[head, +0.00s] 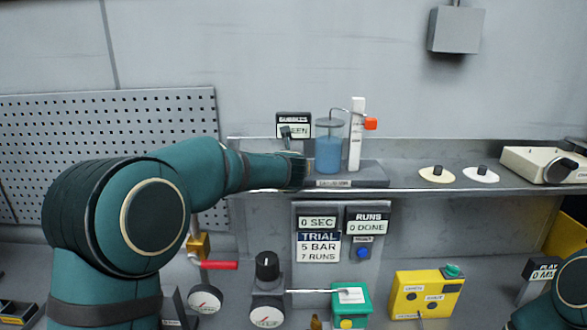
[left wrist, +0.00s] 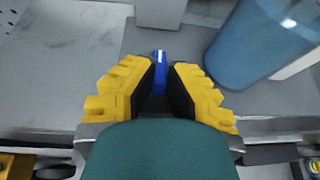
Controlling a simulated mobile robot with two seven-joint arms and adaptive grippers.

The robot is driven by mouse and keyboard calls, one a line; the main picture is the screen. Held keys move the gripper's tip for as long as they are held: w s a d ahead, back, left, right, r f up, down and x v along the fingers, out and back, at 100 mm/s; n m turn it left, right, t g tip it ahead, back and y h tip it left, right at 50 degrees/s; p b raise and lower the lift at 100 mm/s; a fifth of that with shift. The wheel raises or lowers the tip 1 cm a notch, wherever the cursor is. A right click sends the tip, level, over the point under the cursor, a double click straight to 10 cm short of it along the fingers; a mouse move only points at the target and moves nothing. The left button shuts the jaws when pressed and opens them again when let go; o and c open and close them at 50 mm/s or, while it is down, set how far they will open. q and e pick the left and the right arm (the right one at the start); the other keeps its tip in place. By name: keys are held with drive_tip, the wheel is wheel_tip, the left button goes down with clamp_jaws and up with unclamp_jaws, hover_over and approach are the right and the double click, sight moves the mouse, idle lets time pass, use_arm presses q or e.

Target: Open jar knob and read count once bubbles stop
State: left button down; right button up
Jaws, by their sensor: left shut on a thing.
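The clear jar (head: 328,150) with blue liquid stands on the shelf, beside a white post (head: 356,135) with an orange-red knob (head: 371,124). A small display (head: 293,119) behind it is partly covered; its lower line ends in "EEN". I cannot make out bubbles. My left arm reaches to the shelf just left of the jar. In the left wrist view, my left gripper (left wrist: 161,85) is shut on a narrow blue piece (left wrist: 160,58), with the jar (left wrist: 258,45) close on the right. The head view hides the fingertips. My right gripper is out of view.
Below the shelf, panels read "0 SEC" (head: 317,223), "0 DONE" (head: 367,227) and "5 BAR 7 RUNS" (head: 318,248), with a blue button (head: 362,253). Gauges, a green box (head: 350,305) and a yellow box (head: 427,293) stand lower.

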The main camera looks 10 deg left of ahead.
use_arm(q)
drive_tip(key=shift+a+f+m+h, duration=0.2)
drive_tip(key=shift+m+h, duration=0.2)
drive_tip(key=shift+m, duration=0.1)
drive_tip(key=shift+a+m+h, duration=0.15)
drive_tip(key=shift+m+h, duration=0.55)
drive_tip(key=shift+h, duration=0.3)
drive_tip(key=m+h, duration=0.1)
drive_tip(key=h, duration=0.1)
drive_tip(key=m+g+h, duration=0.1)
drive_tip(key=m, duration=0.1)
drive_tip(key=a+m+h, duration=0.1)
drive_tip(key=m+h, duration=0.1)
drive_tip(key=shift+w+f+g+h, duration=0.1)
drive_tip(key=shift+w+g+h, duration=0.05)
drive_tip(key=shift+g+h, duration=0.2)
drive_tip(key=m+g+h, duration=0.3)
drive_tip(key=m, duration=0.1)
drive_tip(key=shift+w+a+h, duration=0.15)
drive_tip(key=shift+w+h, duration=0.1)
drive_tip(key=shift+h, duration=0.1)
drive_tip(key=shift+w+m+g+h, duration=0.1)
drive_tip(key=shift+m+g+h, duration=0.7)
drive_tip(key=shift+m+g, duration=0.95)
drive_tip(key=shift+m, duration=0.05)
